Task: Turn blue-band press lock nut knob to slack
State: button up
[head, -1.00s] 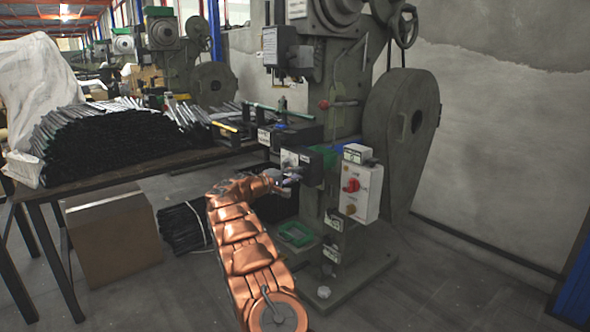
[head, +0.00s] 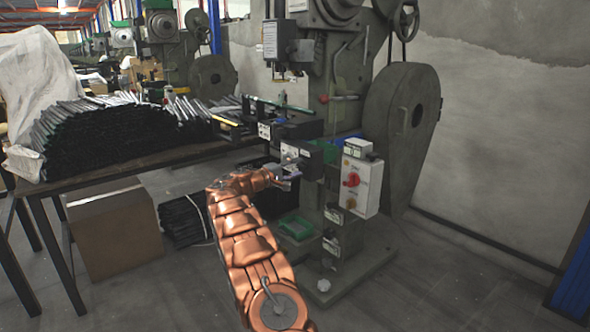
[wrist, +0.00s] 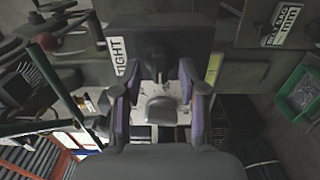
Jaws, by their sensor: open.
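The press (head: 340,110) stands right of centre in the head view, with a dark box (head: 310,160) on its front. In the wrist view this dark box (wrist: 175,35) carries a white label, partly hidden, reading "IGHT". A grey knob (wrist: 162,110) with a dark stem shows in front of a pale plate. My gripper (wrist: 160,88) is open, with one purple-lined finger on each side of the knob; gaps show between fingers and knob. In the head view my gripper (head: 290,175) is at the dark box, and the knob is hard to make out.
A control box (head: 361,185) with a red switch is to the right of the gripper. A green tray (head: 298,227) sits low on the press base. A table (head: 140,165) piled with dark rods stands left, with a cardboard box (head: 113,228) beneath. Open floor lies in front.

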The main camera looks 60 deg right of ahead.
jog(key=v, duration=1.2)
jog(key=shift+a+r, duration=0.1)
dwell(0.4)
jog(key=s+a+r+y+p, duration=0.6)
jog(key=s+a+r+p, duration=0.85)
jog(key=a, duration=0.35)
jog(key=s+a+r+n+t+y+p, duration=0.1)
jog(key=s+a+r+y+p, duration=0.1)
jog(key=s+a+p, duration=0.3)
jog(key=s+a+r+n+t+y+p, duration=0.1)
jog(key=s+a+r+y+p, duration=0.2)
jog(key=s+a, duration=0.8)
jog(key=s+a+r+n+t+y+p, duration=0.1)
jog(key=s+a+y+p, duration=0.5)
jog(key=a, duration=1.5)
jog(key=s+r+p, duration=0.1)
jog(key=s+p, duration=0.1)
jog(key=shift+r+p, duration=0.15)
jog(key=shift+p, duration=0.25)
